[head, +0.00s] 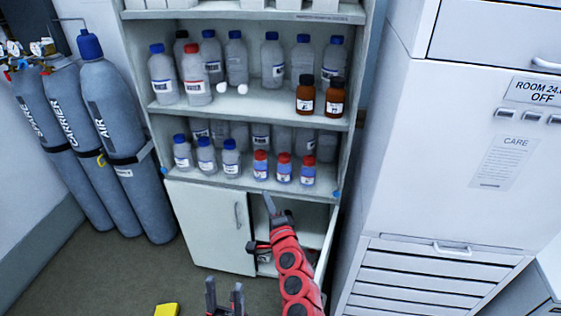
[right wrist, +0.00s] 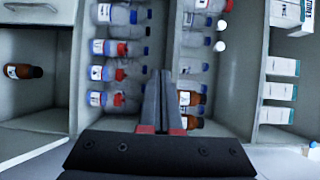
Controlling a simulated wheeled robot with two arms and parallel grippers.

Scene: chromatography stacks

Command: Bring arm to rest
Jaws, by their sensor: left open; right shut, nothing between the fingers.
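My right arm (head: 290,267) is red and black and reaches up in front of the open lower cupboard of the shelf unit. In the head view my right gripper (head: 268,198) is in front of the lower shelf edge. In the right wrist view its fingers (right wrist: 159,80) are together with nothing between them, and bottles show behind them. My left gripper (head: 224,287) is low at the bottom of the head view, fingers apart and empty. The rest of my left arm is out of view.
The shelf unit (head: 155,107) holds several bottles, and its right cupboard door (head: 326,247) stands open. A brown bottle (right wrist: 24,71) lies or stands inside the cupboard. Gas cylinders (head: 110,105) stand left, a white cabinet (head: 450,180) right. Floor (head: 105,275) is clear at left.

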